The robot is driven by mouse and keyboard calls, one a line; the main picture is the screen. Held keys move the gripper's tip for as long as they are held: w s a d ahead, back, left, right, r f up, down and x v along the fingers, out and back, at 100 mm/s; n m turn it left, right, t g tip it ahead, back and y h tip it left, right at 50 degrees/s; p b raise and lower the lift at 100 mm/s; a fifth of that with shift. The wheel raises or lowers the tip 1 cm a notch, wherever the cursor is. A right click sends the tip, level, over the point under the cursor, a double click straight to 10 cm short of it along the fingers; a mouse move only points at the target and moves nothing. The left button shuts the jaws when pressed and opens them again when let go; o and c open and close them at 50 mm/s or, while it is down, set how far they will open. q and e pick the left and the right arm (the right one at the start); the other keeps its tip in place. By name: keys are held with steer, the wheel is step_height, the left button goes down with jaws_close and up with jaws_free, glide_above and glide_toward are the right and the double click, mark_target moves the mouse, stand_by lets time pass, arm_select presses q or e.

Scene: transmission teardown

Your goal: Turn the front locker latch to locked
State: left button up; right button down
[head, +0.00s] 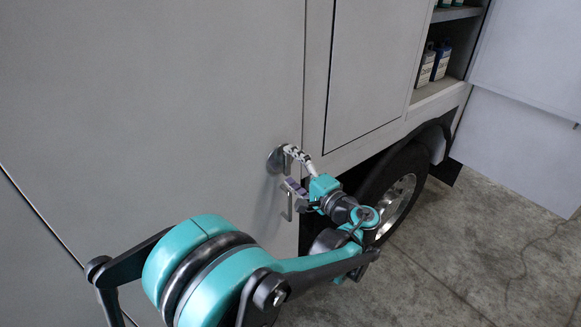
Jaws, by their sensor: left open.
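The front locker latch (275,160) is a round metal plate with a handle on the grey locker door (180,90), near the door's right edge. A metal bar of the handle (288,208) hangs down below the plate. My left gripper (288,168) is open at the latch, with one finger above and one below, close to the handle. I cannot tell whether the fingers touch it. The gripper hides part of the handle. My right gripper is not in view.
A vehicle wheel (400,190) sits low to the right of the latch. An open compartment (445,60) with several bottles is at the upper right, beside an open panel (525,50). The concrete floor (470,250) is clear at the lower right.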

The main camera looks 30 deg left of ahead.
arm_select(q)
steer(key=v, duration=1.1)
steer(key=shift+s+d, duration=0.15)
steer(key=shift+d, duration=0.2)
steer(key=shift+f, duration=0.1)
steer(key=s+a+f+g+h+b, duration=0.1)
steer(key=s+a+f+h+b, duration=0.1)
steer(key=s+f+h, duration=0.35)
steer(key=s+a+f+h+b, duration=0.2)
steer(key=a+f+h+b, duration=0.1)
steer(key=f, duration=0.6)
steer(key=s+d+f+n+t+h+b, duration=0.1)
steer(key=s+d+f+n+h+b, duration=0.2)
steer(key=s+d+f+h, duration=0.3)
steer(key=shift+s+d+f+n+h, duration=0.25)
steer(key=shift+d+f+n+h, duration=0.5)
steer(key=shift+d+h, duration=0.35)
